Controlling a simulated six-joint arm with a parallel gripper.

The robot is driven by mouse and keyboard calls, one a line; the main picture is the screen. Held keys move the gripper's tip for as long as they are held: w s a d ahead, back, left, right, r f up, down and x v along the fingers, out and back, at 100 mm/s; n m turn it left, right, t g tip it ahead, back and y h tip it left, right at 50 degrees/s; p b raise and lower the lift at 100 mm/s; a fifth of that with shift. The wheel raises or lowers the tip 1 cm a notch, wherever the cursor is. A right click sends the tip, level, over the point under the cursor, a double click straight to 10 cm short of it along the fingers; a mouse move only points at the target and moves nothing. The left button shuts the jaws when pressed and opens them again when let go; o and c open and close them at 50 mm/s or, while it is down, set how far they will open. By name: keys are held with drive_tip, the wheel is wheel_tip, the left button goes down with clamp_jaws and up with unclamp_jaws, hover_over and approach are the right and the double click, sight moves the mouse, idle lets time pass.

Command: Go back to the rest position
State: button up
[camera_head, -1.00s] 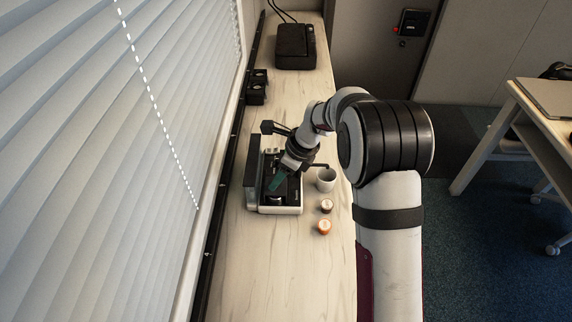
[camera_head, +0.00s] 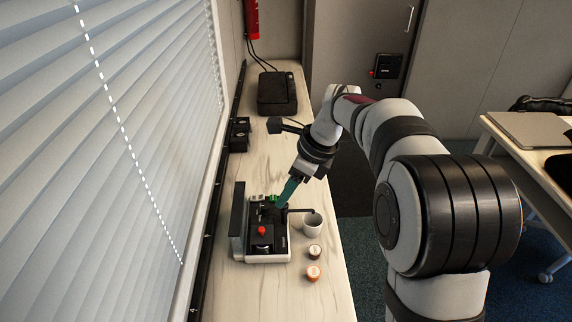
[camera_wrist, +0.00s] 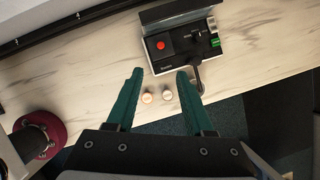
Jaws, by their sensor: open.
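My gripper (camera_head: 283,196) is raised above the back right of a coffee machine in the camera_head view. In the camera_wrist view its two green fingers (camera_wrist: 157,75) are spread apart with nothing between them. The machine (camera_head: 268,246) is black and white with a red button (camera_head: 262,230) and a green part (camera_head: 271,198). It stands on the counter, and its upright dark panel is on the left. The machine also shows at the top of the camera_wrist view (camera_wrist: 176,66).
A white cup (camera_head: 312,226) stands right of the machine, under its dark spout. Window blinds (camera_head: 100,170) line the left. A black box (camera_head: 277,93) is at the far end.

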drive_tip(key=s+d+f+n+g+h, duration=0.1)
drive_tip(key=s+n, duration=0.7)
drive_tip(key=s, duration=0.8)
drive_tip(key=s+d+f+n+h, duration=0.1)
drive_tip(key=s+d+n, duration=0.2)
drive_tip(key=s+n, duration=0.6)
drive_tip(key=s, duration=0.7)
drive_tip(key=shift+s+g, duration=0.3)
drive_tip(key=shift+g, duration=0.1)
